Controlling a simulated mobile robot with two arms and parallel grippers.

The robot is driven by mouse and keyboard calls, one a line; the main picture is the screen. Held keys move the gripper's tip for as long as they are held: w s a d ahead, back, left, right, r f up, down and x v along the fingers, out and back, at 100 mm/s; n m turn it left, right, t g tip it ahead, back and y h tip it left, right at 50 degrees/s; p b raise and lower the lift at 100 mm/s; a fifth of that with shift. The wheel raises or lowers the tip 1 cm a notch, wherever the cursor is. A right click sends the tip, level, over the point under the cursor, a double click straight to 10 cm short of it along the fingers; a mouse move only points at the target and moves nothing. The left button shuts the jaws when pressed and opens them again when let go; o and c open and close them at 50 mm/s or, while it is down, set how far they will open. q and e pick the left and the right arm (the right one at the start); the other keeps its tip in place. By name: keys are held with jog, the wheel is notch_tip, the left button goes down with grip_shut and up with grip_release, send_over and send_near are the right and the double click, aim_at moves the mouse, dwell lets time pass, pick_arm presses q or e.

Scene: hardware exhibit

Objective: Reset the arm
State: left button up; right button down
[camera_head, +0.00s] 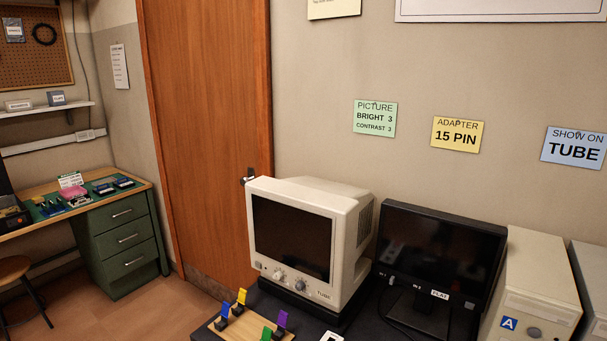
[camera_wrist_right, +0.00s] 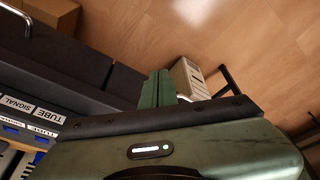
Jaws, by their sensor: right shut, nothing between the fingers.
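My right gripper (camera_wrist_right: 157,88) shows in the right wrist view. Its green fingers are together with nothing between them, beyond the green gripper body with a small lit display. It hangs over the wooden floor (camera_wrist_right: 225,25), beside a dark-covered surface at the left. Neither arm nor gripper shows in the head view. My left gripper is in no view.
In the head view, a beige tube monitor (camera_head: 310,240) and a black flat monitor (camera_head: 436,265) stand on a dark-covered table. A beige computer case (camera_head: 538,290) stands at the right. A wooden board (camera_head: 228,329) holds coloured tags. A green workbench (camera_head: 125,245) is at the left.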

notch_tip(320, 180, down, 16)
jog(key=s+b, duration=0.1)
jog(key=s, duration=0.1)
jog(key=s+d+f+g+b, duration=0.1)
jog(key=s+f, duration=0.8)
jog(key=f, duration=0.2)
jog(key=s+d+f+g+b, duration=0.1)
jog(key=s+d+f, duration=0.1)
jog(key=s+f, duration=0.6)
notch_tip(320, 180, down, 3)
jog(key=shift+s+f, duration=0.2)
jog(key=shift+s, duration=0.15)
jog(key=shift+d, duration=0.1)
